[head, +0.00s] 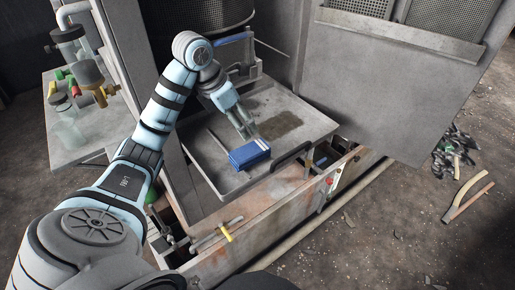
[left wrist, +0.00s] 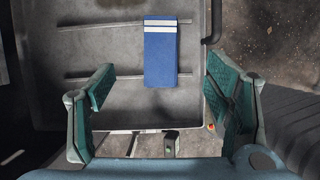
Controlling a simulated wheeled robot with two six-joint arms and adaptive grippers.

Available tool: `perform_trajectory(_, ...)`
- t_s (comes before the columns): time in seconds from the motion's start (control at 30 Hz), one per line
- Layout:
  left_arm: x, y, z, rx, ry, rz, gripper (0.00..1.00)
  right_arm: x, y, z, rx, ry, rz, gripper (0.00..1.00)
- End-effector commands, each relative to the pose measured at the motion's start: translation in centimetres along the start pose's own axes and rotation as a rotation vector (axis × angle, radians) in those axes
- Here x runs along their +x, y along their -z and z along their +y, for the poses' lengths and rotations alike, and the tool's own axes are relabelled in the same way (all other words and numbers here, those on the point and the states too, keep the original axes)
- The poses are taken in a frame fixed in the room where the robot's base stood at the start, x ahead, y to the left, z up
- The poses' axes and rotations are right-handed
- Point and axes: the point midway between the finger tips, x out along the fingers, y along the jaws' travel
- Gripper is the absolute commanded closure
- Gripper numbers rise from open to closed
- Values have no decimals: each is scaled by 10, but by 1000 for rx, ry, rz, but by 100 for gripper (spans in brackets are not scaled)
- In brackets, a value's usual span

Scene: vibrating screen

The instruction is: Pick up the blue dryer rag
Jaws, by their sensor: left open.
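The blue dryer rag (head: 249,154) lies folded on the grey metal tray (head: 300,120), near its front edge. In the left wrist view the rag (left wrist: 160,58) is a blue rectangle with white stripes at its far end. My left gripper (head: 246,134) is just behind and above the rag in the head view. In the left wrist view its two green fingers (left wrist: 158,90) are wide apart, with the rag between and beyond them, and nothing is held. My right gripper is not in view.
A dark handle (head: 292,155) sticks out at the tray's front right. A side shelf (head: 75,145) with valves and a jar stands at the left. A large grey panel (head: 390,85) rises at the right. Debris (head: 457,145) lies on the floor beyond.

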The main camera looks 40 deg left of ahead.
Motion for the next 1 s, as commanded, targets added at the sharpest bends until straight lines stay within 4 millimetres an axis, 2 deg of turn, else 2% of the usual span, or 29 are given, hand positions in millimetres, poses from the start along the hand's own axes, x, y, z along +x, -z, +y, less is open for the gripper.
perform_trajectory(0.03,18,6,1,-4,0,3,28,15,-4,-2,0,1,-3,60)
perform_trajectory(0.13,47,8,2,-9,2,9,28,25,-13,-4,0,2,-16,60)
perform_trajectory(0.33,82,6,3,-11,1,8,28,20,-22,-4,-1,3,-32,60)
perform_trajectory(0.47,101,10,4,-10,3,9,28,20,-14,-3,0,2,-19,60)
perform_trajectory(0.6,128,12,5,-8,4,6,28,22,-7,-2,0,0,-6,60)
perform_trajectory(0.7,137,12,5,-6,2,5,28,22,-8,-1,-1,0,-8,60)
perform_trajectory(0.87,137,11,5,-5,1,5,28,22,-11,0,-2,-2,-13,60)
perform_trajectory(1.0,137,11,5,-5,2,5,48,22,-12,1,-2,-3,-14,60)
